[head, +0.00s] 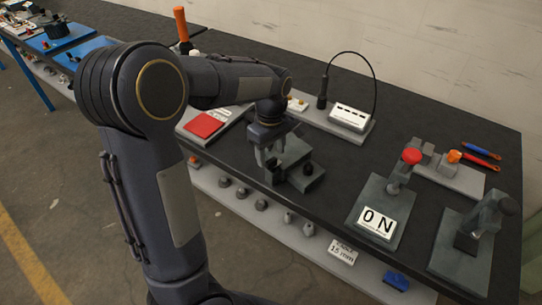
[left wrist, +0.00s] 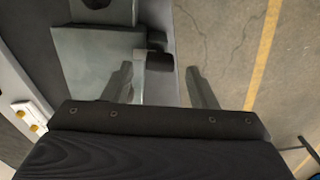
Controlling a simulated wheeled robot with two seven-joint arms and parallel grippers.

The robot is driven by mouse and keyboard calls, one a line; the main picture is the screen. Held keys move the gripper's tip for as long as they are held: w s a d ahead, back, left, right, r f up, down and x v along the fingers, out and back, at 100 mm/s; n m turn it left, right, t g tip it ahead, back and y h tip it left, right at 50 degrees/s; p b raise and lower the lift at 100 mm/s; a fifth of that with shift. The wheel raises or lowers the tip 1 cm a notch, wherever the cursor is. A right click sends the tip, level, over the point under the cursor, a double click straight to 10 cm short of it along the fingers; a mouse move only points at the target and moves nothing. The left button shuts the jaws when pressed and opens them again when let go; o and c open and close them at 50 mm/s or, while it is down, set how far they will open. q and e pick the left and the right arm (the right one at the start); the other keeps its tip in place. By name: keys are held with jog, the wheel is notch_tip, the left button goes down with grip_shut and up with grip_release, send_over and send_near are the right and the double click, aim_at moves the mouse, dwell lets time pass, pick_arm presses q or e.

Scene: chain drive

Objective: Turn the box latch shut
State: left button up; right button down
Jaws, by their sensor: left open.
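A grey box (head: 292,153) stands near the front edge of the dark bench in the head view. In the left wrist view the box (left wrist: 90,50) is at upper left. A small latch with a black block (left wrist: 158,62) sticks out at its side, above a pale grey piece. My left gripper (head: 268,160) is over the left side of the box, pointing down. In the left wrist view my left gripper (left wrist: 160,85) is open, its fingers either side of the latch. Contact cannot be told. In the head view my arm partly hides the box. My right gripper is not in view.
A stand with an "ON" plate (head: 377,222) and a red knob is to the right, with another grey fixture (head: 470,240) beyond. A shelf (head: 240,205) with several small parts runs below the bench edge.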

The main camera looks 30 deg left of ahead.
aim_at(270, 161)
pick_arm(q)
notch_tip(270, 161, up, 5)
jog(key=shift+r, duration=0.2)
dwell(0.5)
jog(key=shift+s+r, duration=0.1)
jog(key=shift+s, duration=0.2)
jog(key=s+d+m+t+h, duration=0.2)
jog(key=s+m, duration=0.4)
jog(key=s, duration=0.4)
jog(key=s+d+m+t+h, duration=0.1)
jog(key=s+d+m+t, duration=0.2)
jog(key=s, duration=0.7)
jog(key=d+m, duration=0.2)
jog(key=m, duration=0.1)
jog(key=shift+s+f+m+t+h, duration=0.3)
jog(key=shift+s+f+m+h, duration=0.1)
